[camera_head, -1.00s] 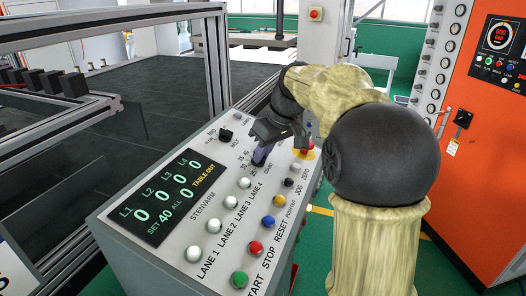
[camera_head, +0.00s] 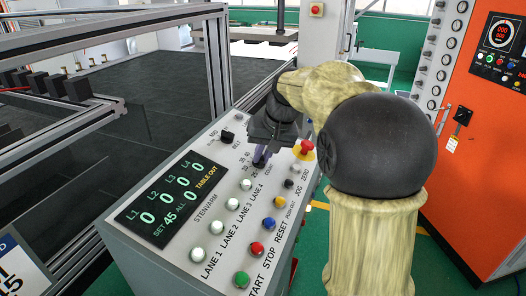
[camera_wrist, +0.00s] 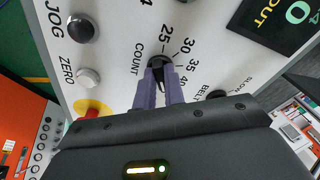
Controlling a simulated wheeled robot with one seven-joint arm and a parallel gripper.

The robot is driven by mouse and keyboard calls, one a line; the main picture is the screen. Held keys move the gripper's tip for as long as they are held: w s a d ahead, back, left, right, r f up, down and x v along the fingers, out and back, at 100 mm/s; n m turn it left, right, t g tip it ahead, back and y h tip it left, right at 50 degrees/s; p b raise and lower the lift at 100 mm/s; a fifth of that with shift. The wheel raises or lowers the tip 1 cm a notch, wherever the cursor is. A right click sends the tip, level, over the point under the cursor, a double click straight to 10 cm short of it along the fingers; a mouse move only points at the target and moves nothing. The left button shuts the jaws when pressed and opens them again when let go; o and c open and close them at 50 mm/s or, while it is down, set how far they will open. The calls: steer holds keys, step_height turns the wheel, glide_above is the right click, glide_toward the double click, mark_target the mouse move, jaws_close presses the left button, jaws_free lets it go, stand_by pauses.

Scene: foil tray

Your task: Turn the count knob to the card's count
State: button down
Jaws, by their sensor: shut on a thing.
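The black count knob (camera_wrist: 158,62) sits on the sloped console panel, with printed marks 25, 30, 35 and 40 around it in the wrist view. My gripper (camera_wrist: 160,78) is shut on the knob, one purple finger on each side. In the head view my gripper (camera_head: 262,153) covers most of the knob. The green-lettered display (camera_head: 160,202) reads SET 45, ALL 0, with zeros for the lanes and TABLE OUT. A white card with a blue top (camera_head: 22,266) is cut off at the lower left; its full number cannot be read.
White lane buttons (camera_head: 232,204) and coloured start, stop and reset buttons (camera_head: 257,248) lie nearer on the panel. A red emergency button (camera_head: 304,147) is just right of my gripper. The belt switch (camera_head: 227,135) is to its left.

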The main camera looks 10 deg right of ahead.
stand_by(0.4)
steer(key=c, duration=1.5)
jaws_free()
steer(key=shift+r, duration=0.1)
steer(key=v, duration=1.7)
steer(key=shift+r, duration=0.15)
steer(key=shift+r, duration=0.1)
